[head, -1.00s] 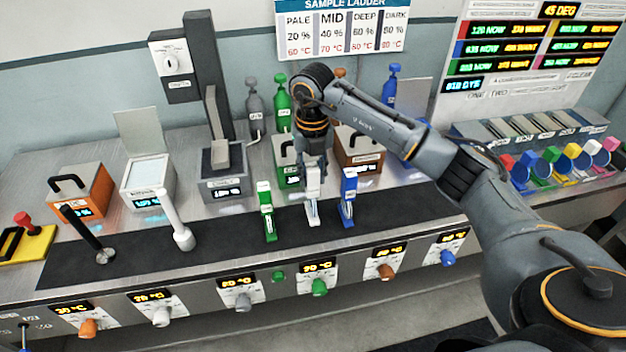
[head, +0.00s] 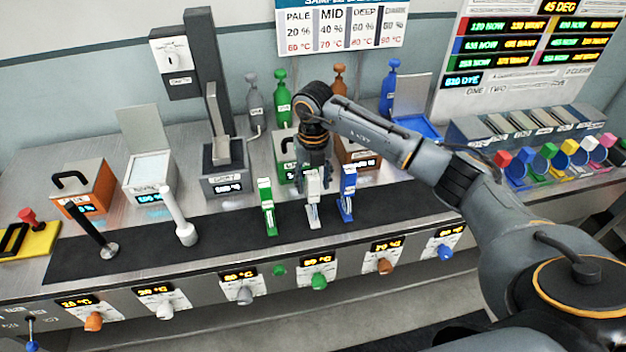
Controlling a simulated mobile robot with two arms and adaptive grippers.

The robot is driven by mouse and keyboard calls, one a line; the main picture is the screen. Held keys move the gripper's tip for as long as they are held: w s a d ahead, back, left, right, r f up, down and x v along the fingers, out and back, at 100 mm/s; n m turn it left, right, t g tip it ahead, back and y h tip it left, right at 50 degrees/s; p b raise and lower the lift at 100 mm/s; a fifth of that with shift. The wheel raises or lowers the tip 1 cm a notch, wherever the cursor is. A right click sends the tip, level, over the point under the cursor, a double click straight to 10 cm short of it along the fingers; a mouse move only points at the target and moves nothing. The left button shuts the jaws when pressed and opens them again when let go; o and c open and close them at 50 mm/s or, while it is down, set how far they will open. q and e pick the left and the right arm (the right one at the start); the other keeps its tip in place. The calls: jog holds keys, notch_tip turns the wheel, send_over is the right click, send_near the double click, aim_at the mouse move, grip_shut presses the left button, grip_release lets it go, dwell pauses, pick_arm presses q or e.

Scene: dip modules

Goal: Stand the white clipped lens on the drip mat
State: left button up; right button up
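The white clipped lens (head: 313,212) stands upright on the dark drip mat (head: 220,226), between a green clipped lens (head: 267,208) and a blue clipped lens (head: 347,195). Its foot appears to touch the mat. My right gripper (head: 313,180) points down over the white clip, with its fingers around the clip's upper part. I cannot tell whether the fingers are closed on it or stand apart. My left gripper is not in view.
A white-headed post (head: 178,218) and a black handle (head: 92,232) stand on the mat to the left. Heater boxes, including an orange one (head: 84,188), line the back. The mat between the white-headed post and the green clip is clear.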

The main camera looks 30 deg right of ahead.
jog(key=shift+r, duration=0.55)
notch_tip(320, 180, up, 10)
jog(key=b, duration=0.3)
jog(key=shift+f, duration=0.1)
jog(key=shift+r+b, duration=0.3)
jog(key=shift+r, duration=0.4)
